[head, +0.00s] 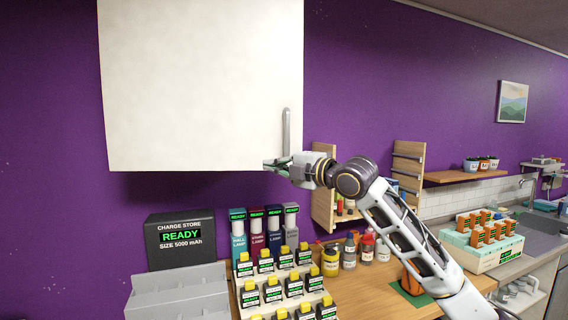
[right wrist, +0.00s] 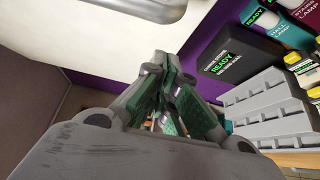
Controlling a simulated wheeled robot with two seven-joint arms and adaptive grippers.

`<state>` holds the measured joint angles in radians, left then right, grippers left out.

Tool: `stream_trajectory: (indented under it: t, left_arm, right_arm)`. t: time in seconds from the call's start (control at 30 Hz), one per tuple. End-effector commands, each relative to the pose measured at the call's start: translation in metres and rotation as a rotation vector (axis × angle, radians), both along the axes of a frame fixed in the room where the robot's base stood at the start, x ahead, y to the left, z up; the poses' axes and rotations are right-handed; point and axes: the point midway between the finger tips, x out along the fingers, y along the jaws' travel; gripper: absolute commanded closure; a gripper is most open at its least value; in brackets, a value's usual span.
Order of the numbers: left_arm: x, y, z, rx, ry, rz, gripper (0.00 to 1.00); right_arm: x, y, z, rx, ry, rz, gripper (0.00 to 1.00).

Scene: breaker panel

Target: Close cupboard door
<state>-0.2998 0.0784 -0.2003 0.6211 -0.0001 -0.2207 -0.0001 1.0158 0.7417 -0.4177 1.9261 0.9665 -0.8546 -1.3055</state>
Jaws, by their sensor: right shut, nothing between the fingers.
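The white cupboard door (head: 195,80) fills the upper left of the head view, a flat panel facing me. Its grey vertical handle (head: 287,130) is near the lower right corner. I cannot tell whether the door sits flush or stands slightly ajar. My right gripper (head: 268,166) is shut and empty, beside the lower end of the handle at the door's bottom edge. I cannot tell whether it touches the door. In the right wrist view the fingers (right wrist: 168,80) point toward the pale panel, with a grey rounded handle (right wrist: 145,8) above. My left gripper is out of view.
Below the door stand a black charge store (head: 180,240), several lamps (head: 264,230) and a stepped rack of yellow-topped batteries (head: 285,285). Bottles (head: 350,250) and a wooden shelf (head: 322,190) are behind my right arm. A battery tray (head: 485,240) is at right.

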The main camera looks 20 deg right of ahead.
Motion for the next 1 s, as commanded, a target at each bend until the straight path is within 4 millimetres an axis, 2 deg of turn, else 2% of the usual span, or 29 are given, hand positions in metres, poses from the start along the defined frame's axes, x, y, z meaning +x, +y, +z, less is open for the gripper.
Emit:
stream_trajectory:
  t: [0.3, 0.7, 1.0]
  left_arm:
    - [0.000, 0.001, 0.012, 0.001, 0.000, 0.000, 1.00]
    - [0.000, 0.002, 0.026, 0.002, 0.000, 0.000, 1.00]
    - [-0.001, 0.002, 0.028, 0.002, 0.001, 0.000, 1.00]
  right_arm:
    - [0.026, 0.017, 0.002, 0.002, 0.001, 0.001, 1.00]
    - [0.059, 0.009, 0.001, 0.000, 0.001, 0.000, 1.00]
    - [0.065, 0.007, 0.000, 0.000, 0.000, 0.000, 1.00]
